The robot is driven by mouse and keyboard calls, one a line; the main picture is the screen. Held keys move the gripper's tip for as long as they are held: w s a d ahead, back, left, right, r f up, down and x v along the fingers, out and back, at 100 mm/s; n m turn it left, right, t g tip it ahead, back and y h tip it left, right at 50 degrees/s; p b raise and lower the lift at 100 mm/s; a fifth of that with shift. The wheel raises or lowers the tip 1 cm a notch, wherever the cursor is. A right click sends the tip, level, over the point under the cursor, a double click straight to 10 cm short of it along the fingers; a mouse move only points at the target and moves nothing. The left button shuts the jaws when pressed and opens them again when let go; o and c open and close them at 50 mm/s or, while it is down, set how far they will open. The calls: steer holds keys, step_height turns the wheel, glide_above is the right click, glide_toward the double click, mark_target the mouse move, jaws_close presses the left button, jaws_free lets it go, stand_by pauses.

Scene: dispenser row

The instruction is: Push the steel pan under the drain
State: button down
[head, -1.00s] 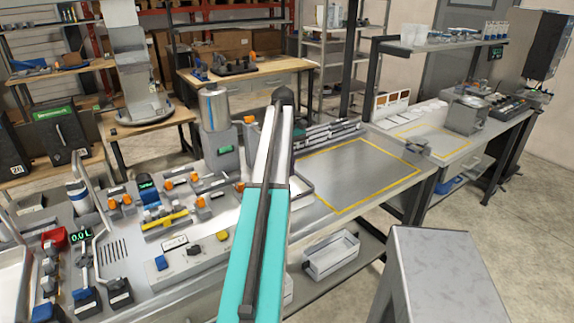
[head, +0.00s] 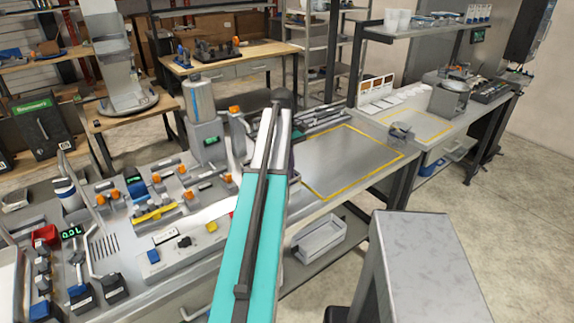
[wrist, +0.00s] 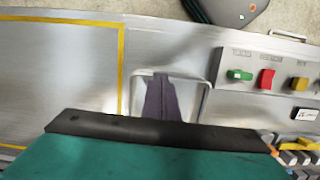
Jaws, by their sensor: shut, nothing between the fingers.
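A pale grey rectangular open pan (head: 318,237), likely the steel pan, sits on the lower shelf under the bench, to the right of my arm. I cannot make out a drain above it. My teal forearm crosses the middle of the head view and hides my gripper there. In the wrist view a dark purple wedge, which looks like my shut gripper (wrist: 160,84), points over the bare metal bench top, apart from the pan. A bent steel tube loop (wrist: 207,95) stands around it in the picture. The pan is not visible in the wrist view.
The steel bench (head: 335,170) has a clear yellow-outlined area. Red, green and yellow switches (wrist: 267,78) lie right in the wrist view. A dispenser row (head: 160,195) fills the bench's left. A grey block-like cabinet (head: 415,250) stands at front right.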

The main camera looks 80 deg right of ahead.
steer(key=shift+f, duration=0.45)
steer(key=shift+f, duration=0.1)
steer(key=shift+w, duration=0.1)
steer(key=shift+w+d, duration=1.7)
steer(key=shift+d, duration=0.25)
steer(key=shift+w+d, duration=1.7)
steer(key=shift+d, duration=0.2)
steer(key=shift+d+r+p, duration=0.1)
steer(key=shift+r+p, duration=0.55)
steer(key=shift+r, duration=0.05)
steer(key=shift+s, duration=0.1)
